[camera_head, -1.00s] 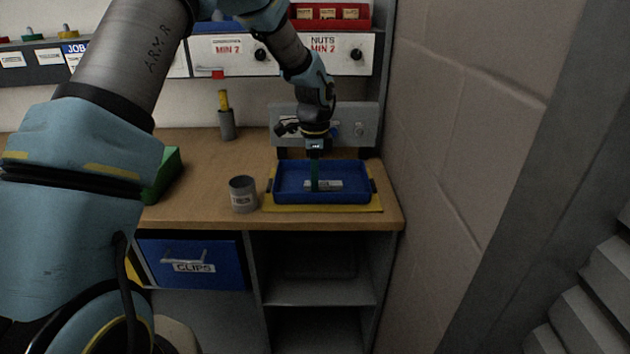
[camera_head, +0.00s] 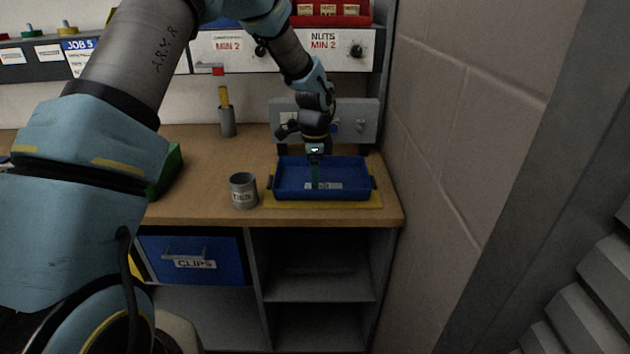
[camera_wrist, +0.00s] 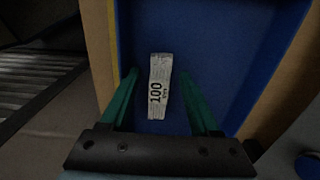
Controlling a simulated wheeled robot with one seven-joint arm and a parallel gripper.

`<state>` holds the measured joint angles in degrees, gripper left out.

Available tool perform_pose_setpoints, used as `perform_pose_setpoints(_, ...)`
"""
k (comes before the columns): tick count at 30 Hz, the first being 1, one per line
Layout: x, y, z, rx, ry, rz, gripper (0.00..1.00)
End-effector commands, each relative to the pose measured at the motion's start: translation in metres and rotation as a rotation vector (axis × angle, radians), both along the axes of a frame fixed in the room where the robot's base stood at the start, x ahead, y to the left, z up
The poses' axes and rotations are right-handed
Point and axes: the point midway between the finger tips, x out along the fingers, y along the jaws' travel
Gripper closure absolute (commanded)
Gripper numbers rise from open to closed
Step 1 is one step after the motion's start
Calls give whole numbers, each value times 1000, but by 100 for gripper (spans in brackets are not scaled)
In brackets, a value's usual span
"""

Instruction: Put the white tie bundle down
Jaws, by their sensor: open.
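The white tie bundle (camera_wrist: 159,88) lies on the floor of the blue tray, with a band marked "100" around it. In the head view the bundle (camera_head: 330,186) is small and partly covered by my gripper. My gripper (camera_wrist: 162,90) has green fingers, open, one on each side of the bundle with gaps showing between. In the head view my gripper (camera_head: 316,184) reaches straight down into the blue tray (camera_head: 355,191). The tray sits on a yellow mat (camera_head: 300,205) at the right end of the wooden bench.
A grey can labelled "TIES" (camera_head: 242,191) stands just left of the tray. A grey panel (camera_head: 362,118) stands behind the tray, and a block wall (camera_head: 450,120) rises on the right.

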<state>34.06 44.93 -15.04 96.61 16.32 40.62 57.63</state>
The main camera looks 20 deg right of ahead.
Motion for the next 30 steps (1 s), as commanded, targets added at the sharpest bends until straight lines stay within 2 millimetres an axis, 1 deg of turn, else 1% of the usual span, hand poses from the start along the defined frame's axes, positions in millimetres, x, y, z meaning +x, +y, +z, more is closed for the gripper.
perform_pose_setpoints(5, 1, -1, 15, -3, -3, 0, 38)
perform_pose_setpoints(8, 1, 0, 33, -3, -5, 1, 38)
perform_pose_setpoints(15, 1, 0, 83, -3, -4, 0, 38)
perform_pose_setpoints(18, 1, 0, 100, -3, -4, 1, 38)
perform_pose_setpoints(21, 1, 0, 112, -2, -1, 1, 38)
perform_pose_setpoints(24, 0, 0, 120, -1, 0, 1, 38)
perform_pose_setpoints(30, 0, 1, 123, 0, -1, 3, 38)
